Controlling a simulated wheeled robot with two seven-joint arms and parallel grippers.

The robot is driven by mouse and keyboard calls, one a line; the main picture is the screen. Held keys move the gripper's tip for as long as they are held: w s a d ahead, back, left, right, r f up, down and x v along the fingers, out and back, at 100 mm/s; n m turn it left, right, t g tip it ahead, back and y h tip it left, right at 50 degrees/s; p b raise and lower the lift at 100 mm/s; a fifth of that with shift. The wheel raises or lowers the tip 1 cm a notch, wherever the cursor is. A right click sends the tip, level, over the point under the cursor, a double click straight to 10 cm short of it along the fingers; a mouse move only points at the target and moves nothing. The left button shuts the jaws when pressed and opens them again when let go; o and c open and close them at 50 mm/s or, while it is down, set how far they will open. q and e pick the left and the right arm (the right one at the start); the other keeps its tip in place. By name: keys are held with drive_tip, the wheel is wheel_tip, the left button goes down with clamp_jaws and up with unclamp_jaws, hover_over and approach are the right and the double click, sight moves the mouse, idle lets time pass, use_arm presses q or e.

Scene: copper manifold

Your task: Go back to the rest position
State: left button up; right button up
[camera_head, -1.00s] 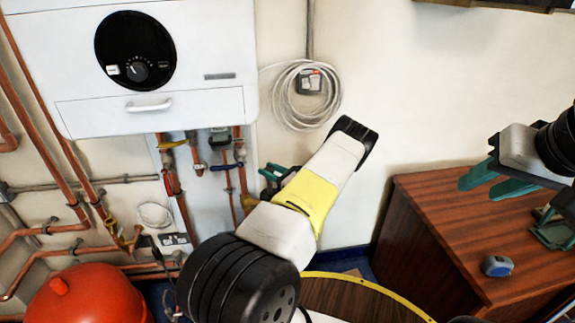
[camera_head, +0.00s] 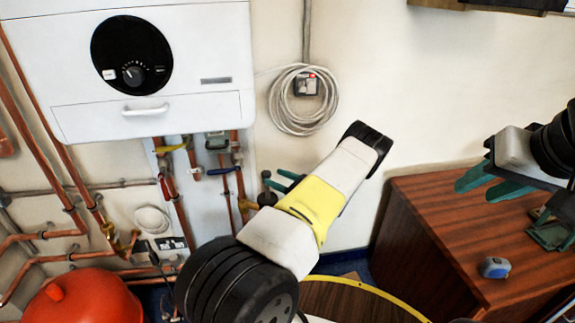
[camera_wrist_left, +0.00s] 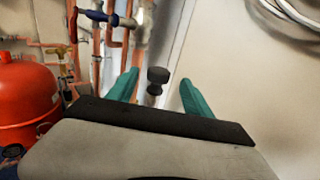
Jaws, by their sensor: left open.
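My left gripper (camera_head: 280,180) is low against the wall, right of the copper pipes, with its teal fingers partly hidden by my own wrist. In the left wrist view (camera_wrist_left: 158,78) its two fingers stand apart and are empty. A black knob on a short stem (camera_wrist_left: 157,76) shows between the fingers; I cannot tell how far beyond them it is. My right gripper (camera_head: 490,184) hangs at the right over the wooden cabinet, its teal fingers apart with nothing seen between them.
A white boiler (camera_head: 215,105) hangs at upper left, above copper pipes with valves (camera_head: 176,200). A red tank (camera_head: 85,298) stands at lower left, and a coiled cable (camera_head: 283,120) hangs on the wall. A blue-grey tape measure (camera_head: 494,267) lies on the brown cabinet (camera_head: 430,205).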

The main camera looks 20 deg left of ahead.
use_arm(q)
drive_tip(key=shift+v, duration=1.2)
drive_tip(key=s+d+r+n+g+h, duration=0.1)
drive_tip(key=s+r+n+g+h, duration=0.2)
drive_tip(key=s+r+n+h, duration=0.45)
drive_tip(key=s+d+r+n+g+h, duration=0.1)
drive_tip(key=s+r+n+g+h, duration=0.3)
drive_tip(key=r, duration=0.6)
drive_tip(key=s+d+r+n+t+h, duration=0.8)
drive_tip(key=s+d+r, duration=0.9)
drive_tip(key=s+r, duration=0.2)
drive_tip(key=s, duration=0.2)
drive_tip(key=shift+s+n+t, duration=0.35)
drive_tip(key=shift+t, duration=0.05)
